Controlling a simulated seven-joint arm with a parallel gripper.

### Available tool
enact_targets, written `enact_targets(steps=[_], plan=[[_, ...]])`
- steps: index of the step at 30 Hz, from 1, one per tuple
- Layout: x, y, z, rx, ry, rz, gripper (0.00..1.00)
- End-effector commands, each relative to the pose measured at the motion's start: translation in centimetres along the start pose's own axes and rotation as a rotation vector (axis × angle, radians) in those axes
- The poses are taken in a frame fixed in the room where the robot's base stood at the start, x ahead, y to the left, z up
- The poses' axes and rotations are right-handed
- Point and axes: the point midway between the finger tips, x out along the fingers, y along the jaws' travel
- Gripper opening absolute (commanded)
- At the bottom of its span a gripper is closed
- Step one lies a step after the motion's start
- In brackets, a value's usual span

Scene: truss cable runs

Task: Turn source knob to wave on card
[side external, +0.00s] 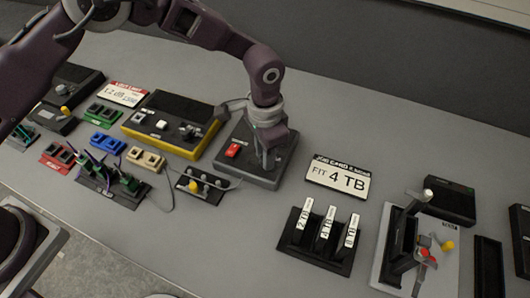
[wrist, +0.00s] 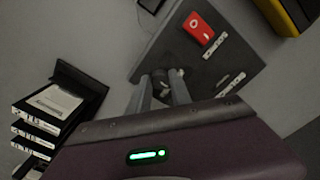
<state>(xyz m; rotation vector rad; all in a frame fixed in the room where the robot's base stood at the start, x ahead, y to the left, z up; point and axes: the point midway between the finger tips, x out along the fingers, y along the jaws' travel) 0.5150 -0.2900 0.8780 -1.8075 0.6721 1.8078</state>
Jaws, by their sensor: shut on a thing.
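My gripper (side external: 267,160) points down over a dark grey box (side external: 245,172) with a red rocker switch (side external: 234,150). In the wrist view my fingers (wrist: 167,92) are shut on a small dark knob (wrist: 178,82) on the box's top face. The fingers hide much of the knob, so I cannot tell where it points. Two small white labels (wrist: 214,45) (wrist: 231,84) sit on the panel near the knob, too small to read. A red-headed card (side external: 123,93) lies at the back left; its print is not clearly readable.
A yellow-edged console (side external: 210,131) stands close to the left of the box. A job card (side external: 338,177) reading "FIT 4 TB" lies to the right, behind a black rack (side external: 300,257) of labelled modules. A small board with a yellow knob (side external: 193,187) lies in front. Bare table shows between.

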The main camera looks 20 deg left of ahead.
Motion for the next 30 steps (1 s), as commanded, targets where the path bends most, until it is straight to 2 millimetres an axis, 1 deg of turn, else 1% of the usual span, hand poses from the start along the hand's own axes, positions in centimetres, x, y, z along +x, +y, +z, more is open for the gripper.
enact_targets(steps=[9, 15, 21, 30], plan=[[-0.09, 0.00, 0.00, 0.291, 0.000, 0.000, 0.00], [-0.08, -0.01, -0.01, 0.454, 0.000, 0.000, 0.00], [-0.08, -0.03, -0.02, 0.577, 0.000, 0.000, 0.00], [-0.09, -0.03, -0.02, 0.678, 0.000, 0.000, 0.00]])
